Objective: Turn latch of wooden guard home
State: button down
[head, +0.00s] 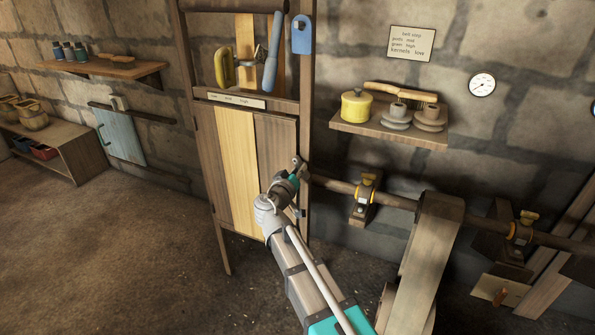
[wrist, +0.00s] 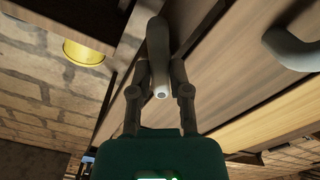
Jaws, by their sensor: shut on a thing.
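The wooden guard (head: 235,165) is an upright plank panel with one pale yellow plank, set in a dark wooden frame; its planks also show in the wrist view (wrist: 250,85). The latch (wrist: 158,50) is a grey rounded bar with a pale round end, between my fingers in the wrist view. My gripper (head: 294,170) is at the guard's right edge in the head view, and its two fingers (wrist: 159,78) are shut on the latch. In the head view the latch is mostly hidden by my gripper, so its exact angle is hard to tell.
A shaft (head: 335,186) with bearing blocks (head: 364,198) runs right from beside my gripper. Above are a shelf (head: 390,132) with a yellow pot (head: 356,106) and a blue-handled lever (head: 271,65). The floor at left is clear.

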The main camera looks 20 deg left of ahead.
jog(key=n, duration=1.1)
jog(key=shift+a+f, duration=0.1)
jog(key=shift+n, duration=0.3)
jog(key=c, duration=0.6)
grip_release()
jog(key=shift+s, duration=0.1)
jog(key=shift+s+a, duration=0.15)
jog(key=shift+s, duration=1.8)
jog(key=shift+s+a, duration=0.15)
jog(key=shift+s, duration=1.85)
jog(key=shift+s+a, duration=0.15)
jog(key=shift+s, duration=1.8)
